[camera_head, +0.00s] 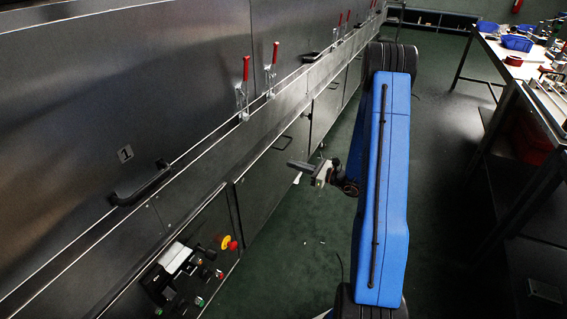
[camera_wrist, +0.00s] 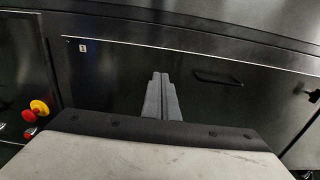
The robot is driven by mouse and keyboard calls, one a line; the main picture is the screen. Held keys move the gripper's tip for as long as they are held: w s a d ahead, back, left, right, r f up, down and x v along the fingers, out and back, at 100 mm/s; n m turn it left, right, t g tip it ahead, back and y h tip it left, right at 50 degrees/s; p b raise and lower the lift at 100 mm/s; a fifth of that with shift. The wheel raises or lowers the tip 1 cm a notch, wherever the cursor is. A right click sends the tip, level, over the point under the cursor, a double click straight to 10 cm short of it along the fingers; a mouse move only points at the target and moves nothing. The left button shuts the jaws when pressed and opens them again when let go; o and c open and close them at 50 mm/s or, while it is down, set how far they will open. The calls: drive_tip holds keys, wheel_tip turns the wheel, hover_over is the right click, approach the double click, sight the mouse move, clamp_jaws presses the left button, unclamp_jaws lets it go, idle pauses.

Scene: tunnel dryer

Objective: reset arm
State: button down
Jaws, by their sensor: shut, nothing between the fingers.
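My gripper (camera_head: 291,164) sticks out to the left from my blue arm in the head view, in front of the dark metal side of the dryer (camera_head: 205,185). In the wrist view my gripper (camera_wrist: 160,76) shows two grey fingers side by side, shut with nothing between them. It points at a dark dryer panel (camera_wrist: 130,65). It appears apart from the panel, though the exact gap is hard to judge.
A control panel with a yellow and red emergency button (camera_head: 228,242) is at the lower left. Red-handled clamps (camera_head: 245,75) line the dryer. A black bar handle (camera_head: 142,187) juts out. Worktables (camera_head: 500,65) stand at the right. Green floor (camera_head: 440,130) lies clear between.

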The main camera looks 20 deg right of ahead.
drive_tip(key=shift+v, duration=1.95)
drive_tip(key=s+a+r+n+g+y, duration=0.1)
drive_tip(key=s+a+r+n+g, duration=0.45)
drive_tip(key=a, duration=0.35)
drive_tip(key=s+a+r+n+g+y, duration=0.2)
drive_tip(key=s+a+r+n+g, duration=0.2)
drive_tip(key=a+r+n, duration=0.3)
drive_tip(key=s+a+r+n+g+h, duration=0.2)
drive_tip(key=s+a+n, duration=0.15)
drive_tip(key=s, duration=0.35)
drive_tip(key=s+a+r+n+g+h, duration=0.2)
drive_tip(key=s+a+r, duration=0.15)
drive_tip(key=s, duration=0.25)
drive_tip(key=s+d+r+n+t+h, duration=0.2)
drive_tip(key=s+d+r+n+h, duration=0.1)
drive_tip(key=s+n+h, duration=0.2)
drive_tip(key=s+d+r+n+t+h, duration=0.2)
drive_tip(key=s+n+h, duration=0.3)
drive_tip(key=s, duration=0.5)
drive_tip(key=shift+s+d+r, duration=0.25)
drive_tip(key=shift+d+r, duration=0.15)
drive_tip(key=shift+r, duration=0.35)
drive_tip(key=c, duration=2.4)
unclamp_jaws()
drive_tip(key=shift+c, duration=0.2)
